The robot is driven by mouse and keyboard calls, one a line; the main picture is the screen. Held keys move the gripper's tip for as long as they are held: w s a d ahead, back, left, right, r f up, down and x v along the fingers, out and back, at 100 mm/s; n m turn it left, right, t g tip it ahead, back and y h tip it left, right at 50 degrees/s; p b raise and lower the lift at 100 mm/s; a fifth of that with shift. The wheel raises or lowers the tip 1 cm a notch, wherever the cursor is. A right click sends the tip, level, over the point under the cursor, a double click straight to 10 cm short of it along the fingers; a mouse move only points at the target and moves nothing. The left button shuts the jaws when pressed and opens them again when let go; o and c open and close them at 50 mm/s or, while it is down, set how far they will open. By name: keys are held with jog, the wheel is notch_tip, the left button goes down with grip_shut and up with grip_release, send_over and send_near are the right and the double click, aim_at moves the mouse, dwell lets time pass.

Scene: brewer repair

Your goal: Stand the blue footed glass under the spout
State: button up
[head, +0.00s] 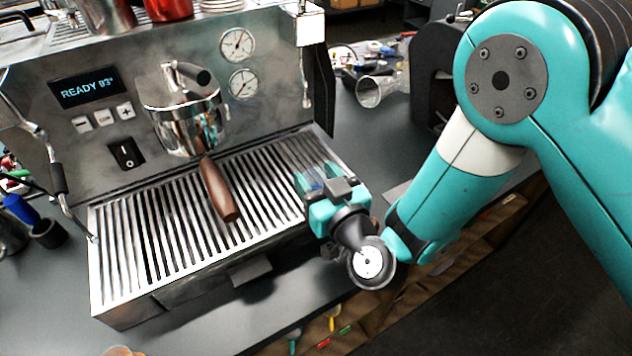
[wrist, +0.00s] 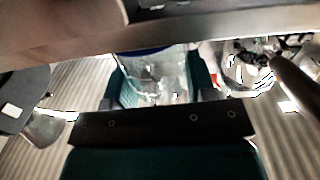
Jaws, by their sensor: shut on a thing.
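My gripper (head: 319,178) is low over the right end of the slatted drip tray (head: 140,235). It is shut on a clear glass with a blue tint, the blue footed glass (head: 312,183), mostly hidden by the fingers in the head view. In the wrist view the glass (wrist: 155,75) sits between the teal fingers, its blue rim showing at the top; its foot cannot be made out. The chrome brew group (head: 190,125) with its brown handle (head: 218,190) hangs over the tray, left of my gripper. The spout itself is not clear in the head view.
The steam wand (head: 304,75) hangs at the machine's right side. A clear glass vessel (head: 370,92) lies on the counter behind, among small clutter. A dark grinder-like body (head: 432,85) stands at the back right. The tray's middle slats are clear apart from the overhanging handle.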

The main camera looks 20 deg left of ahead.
notch_tip(320, 180, up, 20)
jog(key=p, duration=1.5)
